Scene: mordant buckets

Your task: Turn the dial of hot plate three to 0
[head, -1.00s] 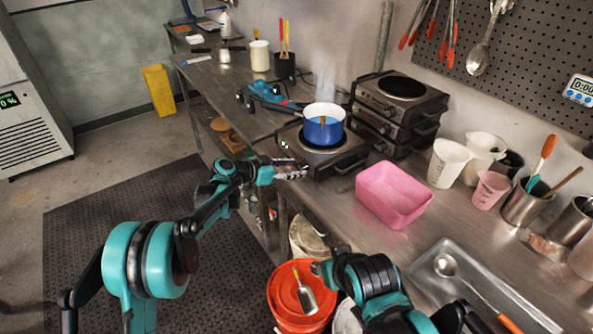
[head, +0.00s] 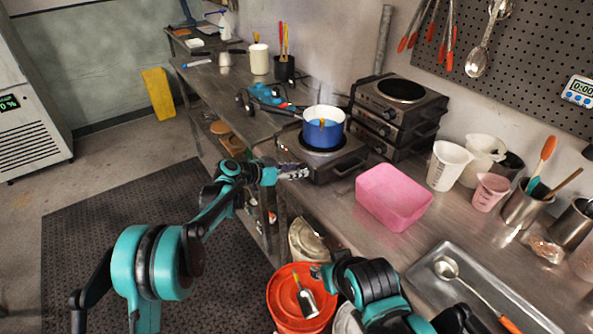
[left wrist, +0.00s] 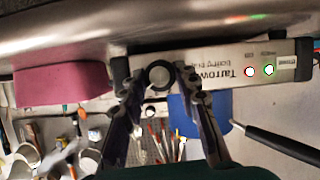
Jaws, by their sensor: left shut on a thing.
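A hot plate (head: 338,163) with a blue pot (head: 324,130) on it stands at the counter's front edge; I cannot read a number on it. In the left wrist view its front panel (left wrist: 215,73) appears upside down, with a red and a green light lit. My left gripper (head: 303,173) is at this front panel. In the left wrist view the fingers (left wrist: 158,82) are shut on either side of the round dial (left wrist: 160,74). The dial's marks are too small to read.
Stacked hot plates (head: 398,112) stand behind on the right. A pink tub (head: 394,197) sits right of the pot's hot plate. A blue and black device (head: 266,95) lies to the left. A red bucket (head: 300,310) with a scoop is below the counter edge.

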